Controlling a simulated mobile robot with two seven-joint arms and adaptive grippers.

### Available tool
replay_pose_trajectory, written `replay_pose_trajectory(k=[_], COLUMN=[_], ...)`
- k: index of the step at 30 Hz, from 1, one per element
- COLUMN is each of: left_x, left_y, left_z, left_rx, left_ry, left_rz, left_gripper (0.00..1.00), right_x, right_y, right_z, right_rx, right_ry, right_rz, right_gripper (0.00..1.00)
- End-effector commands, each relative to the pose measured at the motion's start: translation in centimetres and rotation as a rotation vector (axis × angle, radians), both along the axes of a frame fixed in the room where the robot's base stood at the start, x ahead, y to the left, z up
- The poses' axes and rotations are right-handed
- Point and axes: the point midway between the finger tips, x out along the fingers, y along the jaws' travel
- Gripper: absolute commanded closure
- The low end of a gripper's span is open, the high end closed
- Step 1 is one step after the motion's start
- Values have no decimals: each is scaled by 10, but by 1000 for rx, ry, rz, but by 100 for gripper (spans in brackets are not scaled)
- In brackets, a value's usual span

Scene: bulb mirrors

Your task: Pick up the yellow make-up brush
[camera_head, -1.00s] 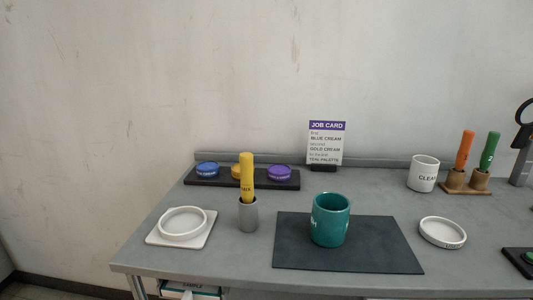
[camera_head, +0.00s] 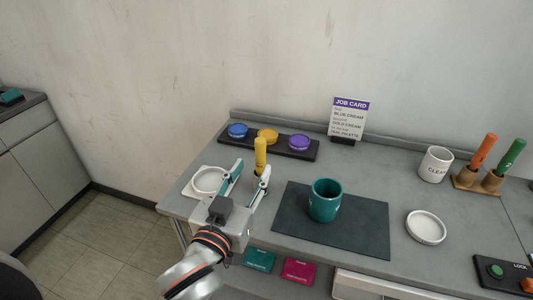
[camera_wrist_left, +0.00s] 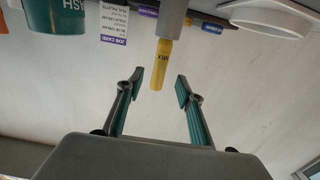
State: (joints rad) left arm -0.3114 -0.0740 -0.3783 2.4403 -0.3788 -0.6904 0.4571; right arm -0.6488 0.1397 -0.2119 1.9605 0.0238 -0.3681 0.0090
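The yellow make-up brush (camera_head: 260,152) stands upright, handle up, in a small grey holder that my left gripper mostly hides in the head view. In the left wrist view, which is upside down, the brush (camera_wrist_left: 160,66) shows the letters MIX and the grey holder (camera_wrist_left: 173,18) shows behind it. My left gripper (camera_head: 249,174) is open, its fingers pointing at the brush. In the wrist view the handle's end lies about midway between the fingertips (camera_wrist_left: 158,84), with clear gaps on both sides. The fingers do not touch it. My right gripper is not in view.
A teal cup (camera_head: 325,203) stands on a dark mat (camera_head: 365,232) to the right. A black rack (camera_head: 226,139) with blue, gold and purple lids and a job card (camera_head: 348,117) are behind.

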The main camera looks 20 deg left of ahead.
Motion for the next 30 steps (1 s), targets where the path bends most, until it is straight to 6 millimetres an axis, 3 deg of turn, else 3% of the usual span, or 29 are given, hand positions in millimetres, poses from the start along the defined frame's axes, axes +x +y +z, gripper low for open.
replay_pose_trajectory(k=[18, 27, 28, 30], left_x=[68, 73, 73, 73], left_y=[-4, -4, -4, -4], left_z=[-4, -4, -4, -5], left_rx=[0, 0, -1, -1], left_ry=[-1, 0, 0, 0], left_rz=[-1, -2, -2, -2], left_gripper=[63, 63, 66, 84], right_x=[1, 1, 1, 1], right_y=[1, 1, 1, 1], right_z=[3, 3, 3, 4], right_rx=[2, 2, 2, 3], right_ry=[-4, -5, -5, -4], right_rz=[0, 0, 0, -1], right_gripper=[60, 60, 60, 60])
